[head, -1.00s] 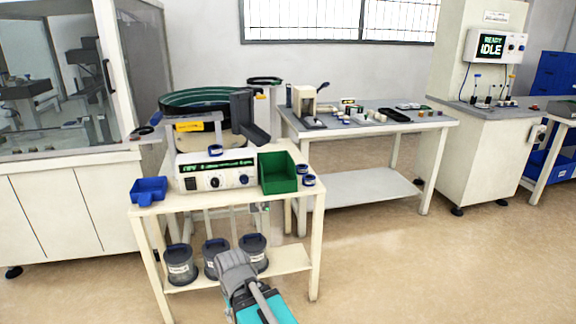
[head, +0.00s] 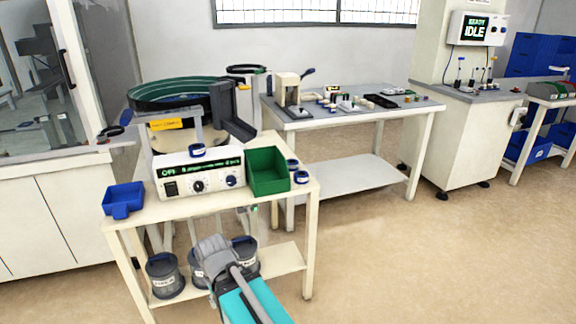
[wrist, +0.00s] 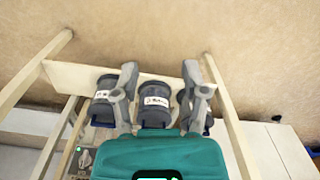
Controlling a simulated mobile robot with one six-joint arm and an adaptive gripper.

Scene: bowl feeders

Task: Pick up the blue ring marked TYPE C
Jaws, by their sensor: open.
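Small dark-blue rings are in the head view. One ring (head: 196,150) sits on top of the white control box. Two more, a rear ring (head: 292,164) and a front ring (head: 301,177), lie on the cart top just right of the green bin. Their markings are too small to read, so I cannot tell which is TYPE C. My gripper (wrist: 160,72) is open and empty in the wrist view, with its fingers above the lidded pots on the lower shelf. In the head view it is low in front of the cart, below the rings and apart from them.
The cart (head: 230,203) carries a blue bin (head: 123,200), the control box (head: 198,181), a green bin (head: 267,170) and a bowl feeder (head: 175,93). Lidded pots (head: 164,276) stand on its lower shelf. A grey-topped bench (head: 350,113) stands behind. Floor right of the cart is clear.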

